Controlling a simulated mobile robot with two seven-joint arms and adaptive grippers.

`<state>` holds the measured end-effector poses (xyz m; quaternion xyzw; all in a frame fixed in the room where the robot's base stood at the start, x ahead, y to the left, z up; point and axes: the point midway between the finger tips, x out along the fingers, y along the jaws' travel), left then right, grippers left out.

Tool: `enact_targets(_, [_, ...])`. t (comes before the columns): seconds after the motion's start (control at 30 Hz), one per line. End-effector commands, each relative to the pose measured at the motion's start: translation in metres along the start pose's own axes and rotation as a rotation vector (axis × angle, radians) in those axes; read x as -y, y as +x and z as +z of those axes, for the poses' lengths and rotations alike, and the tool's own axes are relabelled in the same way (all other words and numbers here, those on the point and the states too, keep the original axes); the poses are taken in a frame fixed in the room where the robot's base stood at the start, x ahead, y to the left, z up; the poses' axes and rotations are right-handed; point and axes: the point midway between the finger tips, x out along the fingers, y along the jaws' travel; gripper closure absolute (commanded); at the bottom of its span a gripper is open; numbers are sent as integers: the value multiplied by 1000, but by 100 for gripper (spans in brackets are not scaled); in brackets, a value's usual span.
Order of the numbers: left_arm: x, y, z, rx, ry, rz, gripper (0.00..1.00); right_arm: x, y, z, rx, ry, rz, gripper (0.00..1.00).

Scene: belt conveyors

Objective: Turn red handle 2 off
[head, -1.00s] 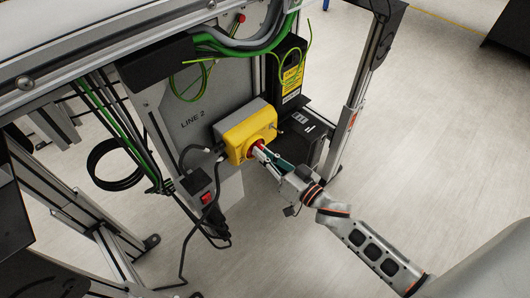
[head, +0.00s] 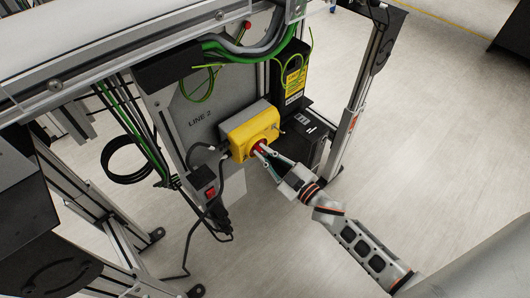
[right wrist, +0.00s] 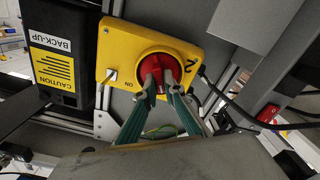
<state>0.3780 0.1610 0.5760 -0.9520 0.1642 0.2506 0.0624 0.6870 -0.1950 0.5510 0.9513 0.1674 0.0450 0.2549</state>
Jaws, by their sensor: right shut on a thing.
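The red handle (head: 260,148) is a round rotary knob on a yellow switch box (head: 240,133), mounted on the grey panel marked LINE 2. In the right wrist view the red handle (right wrist: 157,67) shows close up on the yellow box (right wrist: 118,37), with a "2" to its right and "ON" at its lower left. My right gripper (head: 268,160) reaches it from the lower right. In the right wrist view the gripper's two fingers (right wrist: 161,84) are on either side of the handle's grip, shut on it and partly hiding it. My left gripper is not in view.
A black box with a yellow caution label (head: 293,78) stands right of the switch box. A small red rocker switch (head: 210,192) and hanging cables are at lower left. The conveyor frame (head: 120,75) runs above. Open floor (head: 440,150) lies to the right.

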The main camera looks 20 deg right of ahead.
Motion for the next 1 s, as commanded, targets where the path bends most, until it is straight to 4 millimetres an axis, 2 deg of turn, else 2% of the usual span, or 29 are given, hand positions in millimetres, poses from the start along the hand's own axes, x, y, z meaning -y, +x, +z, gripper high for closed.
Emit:
enact_targets(0.4, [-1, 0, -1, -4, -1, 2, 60, 2, 0, 1, 1, -230, -1, 100])
enact_targets(1.0, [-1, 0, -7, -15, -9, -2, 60, 2, 0, 1, 2, -279, -1, 100])
